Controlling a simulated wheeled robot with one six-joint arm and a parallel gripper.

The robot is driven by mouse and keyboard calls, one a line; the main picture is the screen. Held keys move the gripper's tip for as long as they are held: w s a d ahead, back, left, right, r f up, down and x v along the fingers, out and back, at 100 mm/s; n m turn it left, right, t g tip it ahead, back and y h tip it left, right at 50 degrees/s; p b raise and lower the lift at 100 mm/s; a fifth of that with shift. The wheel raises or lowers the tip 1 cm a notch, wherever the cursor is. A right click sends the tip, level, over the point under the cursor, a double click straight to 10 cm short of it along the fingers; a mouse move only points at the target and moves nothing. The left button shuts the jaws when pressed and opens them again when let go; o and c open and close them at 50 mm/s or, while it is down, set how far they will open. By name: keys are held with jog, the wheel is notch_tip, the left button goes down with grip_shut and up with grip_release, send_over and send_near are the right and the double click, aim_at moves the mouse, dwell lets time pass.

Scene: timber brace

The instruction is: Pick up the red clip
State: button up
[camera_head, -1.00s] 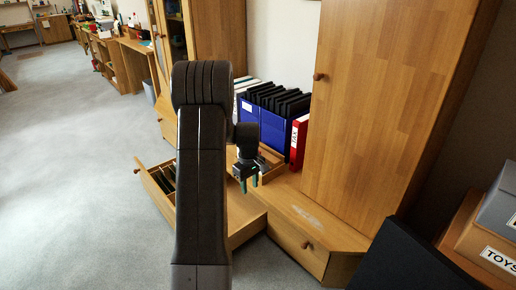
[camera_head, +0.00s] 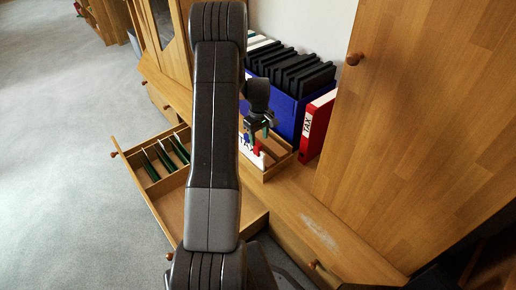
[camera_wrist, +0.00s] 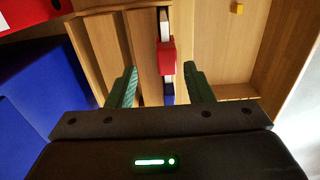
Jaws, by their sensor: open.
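The red clip (camera_wrist: 167,56) shows in the wrist view between my two green fingertips, against a narrow strip with white and blue parts. In the head view, a small red piece (camera_head: 257,150) shows in the wooden tray (camera_head: 279,166), beside white and blue pieces and just below my gripper (camera_head: 259,134). My gripper is open, with one green finger on each side of the clip in the wrist view (camera_wrist: 161,86). I see a gap between the clip and each finger. My arm hides part of the tray's left side.
A blue file box (camera_head: 292,110) with black folders and a red TAX binder (camera_head: 317,125) stand close behind the tray. A tall wooden cabinet (camera_head: 420,110) rises at right. An open drawer (camera_head: 165,205) with dividers juts out at left. Grey floor (camera_head: 60,150) is clear at far left.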

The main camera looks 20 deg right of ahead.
aim_at(258, 144)
jog(key=f, duration=0.2)
jog(key=f+b, duration=0.1)
jog(key=f, duration=0.2)
jog(key=shift+s+a+f, duration=0.3)
jog(key=shift+f, duration=0.1)
grip_shut()
